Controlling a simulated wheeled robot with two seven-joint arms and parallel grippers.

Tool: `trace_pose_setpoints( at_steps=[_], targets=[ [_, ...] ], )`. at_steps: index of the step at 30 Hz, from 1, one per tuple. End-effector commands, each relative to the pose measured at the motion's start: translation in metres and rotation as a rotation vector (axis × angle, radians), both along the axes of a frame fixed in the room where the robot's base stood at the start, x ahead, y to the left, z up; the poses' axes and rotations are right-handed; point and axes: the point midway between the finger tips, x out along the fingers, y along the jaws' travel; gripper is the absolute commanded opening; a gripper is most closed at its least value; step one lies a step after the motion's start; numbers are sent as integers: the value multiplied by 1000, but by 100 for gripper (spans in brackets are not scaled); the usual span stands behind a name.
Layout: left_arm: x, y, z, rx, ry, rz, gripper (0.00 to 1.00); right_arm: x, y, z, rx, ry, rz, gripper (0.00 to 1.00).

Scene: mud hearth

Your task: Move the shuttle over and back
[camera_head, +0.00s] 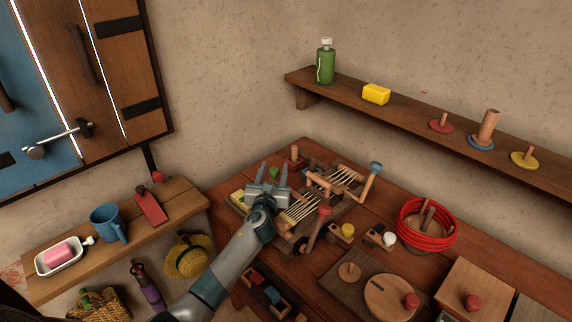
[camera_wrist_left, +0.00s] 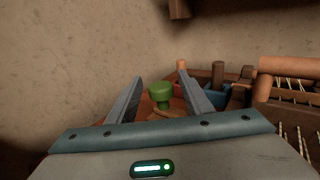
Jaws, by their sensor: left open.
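A small wooden loom (camera_head: 300,208) with pale warp threads stands on the table, and part of it shows at the right in the left wrist view (camera_wrist_left: 290,95). My left gripper (camera_head: 269,172) is open and empty at the loom's left end. A green knob (camera_wrist_left: 160,94) shows between its fingers (camera_wrist_left: 161,80) in the left wrist view, apart from both. A light brown wooden piece shows just below the knob. I cannot tell whether this is the shuttle. In the head view the green knob (camera_head: 273,172) is just beyond the fingers. My right gripper is not in view.
A red coil (camera_head: 427,224) stands right of the loom. Blocks with yellow (camera_head: 347,230) and white (camera_head: 389,239) knobs sit in front. A wall shelf (camera_head: 420,118) runs behind the table. A side bench (camera_head: 120,238) holds a blue mug (camera_head: 106,222).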

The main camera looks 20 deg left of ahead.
Motion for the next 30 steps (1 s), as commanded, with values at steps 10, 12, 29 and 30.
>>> trace_pose_setpoints(
  at_steps=[10, 12, 29, 30],
  targets=[
    [0, 0, 40, 1, -4, -2, 46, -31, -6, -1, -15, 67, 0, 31],
    [-1, -11, 44, -1, -1, -4, 46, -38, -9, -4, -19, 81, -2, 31],
    [-11, -101, 98, -2, -2, -2, 46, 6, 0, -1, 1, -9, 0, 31],
    [-12, -105, 100, -3, -1, -2, 46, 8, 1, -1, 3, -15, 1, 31]
  ],
)
